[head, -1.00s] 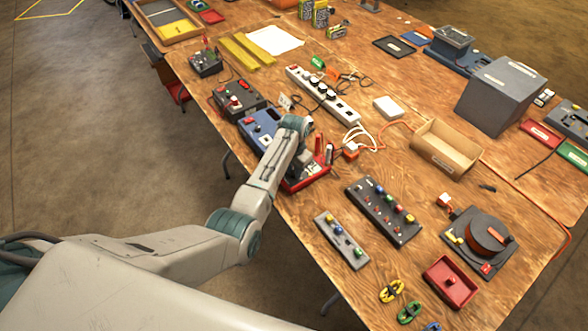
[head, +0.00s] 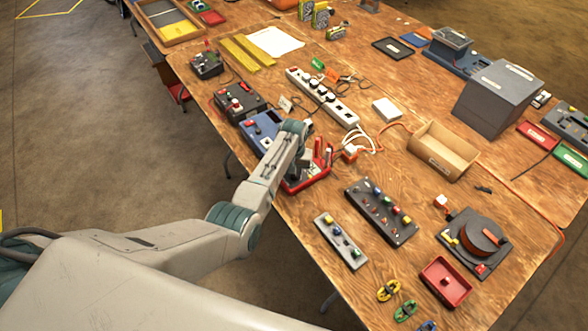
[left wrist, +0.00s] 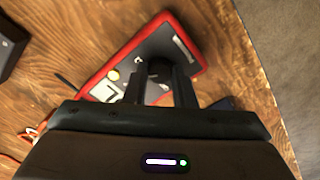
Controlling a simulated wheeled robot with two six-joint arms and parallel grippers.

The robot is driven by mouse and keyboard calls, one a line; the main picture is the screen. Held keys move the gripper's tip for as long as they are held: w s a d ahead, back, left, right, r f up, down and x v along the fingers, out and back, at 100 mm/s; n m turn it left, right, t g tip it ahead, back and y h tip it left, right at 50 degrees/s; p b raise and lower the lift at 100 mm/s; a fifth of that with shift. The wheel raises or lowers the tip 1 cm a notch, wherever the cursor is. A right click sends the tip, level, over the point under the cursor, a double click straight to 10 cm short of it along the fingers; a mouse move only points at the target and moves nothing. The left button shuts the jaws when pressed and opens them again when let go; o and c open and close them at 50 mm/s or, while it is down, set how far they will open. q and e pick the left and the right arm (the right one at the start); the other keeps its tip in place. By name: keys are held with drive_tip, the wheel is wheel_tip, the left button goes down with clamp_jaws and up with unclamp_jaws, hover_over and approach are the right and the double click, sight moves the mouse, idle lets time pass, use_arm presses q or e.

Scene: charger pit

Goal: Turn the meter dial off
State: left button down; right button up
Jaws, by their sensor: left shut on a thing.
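The meter (head: 312,180) is a flat unit with a red rim near the left edge of the table in the head view. My left arm covers much of it. In the left wrist view the meter (left wrist: 193,45) shows a dark face, a pale display and a yellow button. The black dial (left wrist: 158,69) sits between the fingers of my left gripper (left wrist: 160,84), which is shut on it. The dial's pointer mark is hidden, so I cannot tell its setting. My right gripper is not in view.
A blue unit (head: 258,128) stands just behind the meter. Bare wood shows between the meter and the panel.

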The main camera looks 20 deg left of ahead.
use_arm(q)
drive_tip(key=n+p, duration=0.1)
drive_tip(key=n, duration=0.3)
drive_tip(key=shift+n, duration=0.3)
drive_tip(key=n+p, duration=0.1)
drive_tip(key=n, duration=0.3)
drive_tip(key=shift+n, duration=0.3)
drive_tip(key=n+p, duration=0.1)
drive_tip(key=n, duration=0.3)
drive_tip(key=shift+n, duration=0.3)
drive_tip(key=n, duration=0.3)
drive_tip(key=shift+n, duration=0.6)
drive_tip(key=c, duration=1.2)
unclamp_jaws()
drive_tip(key=shift+r, duration=0.1)
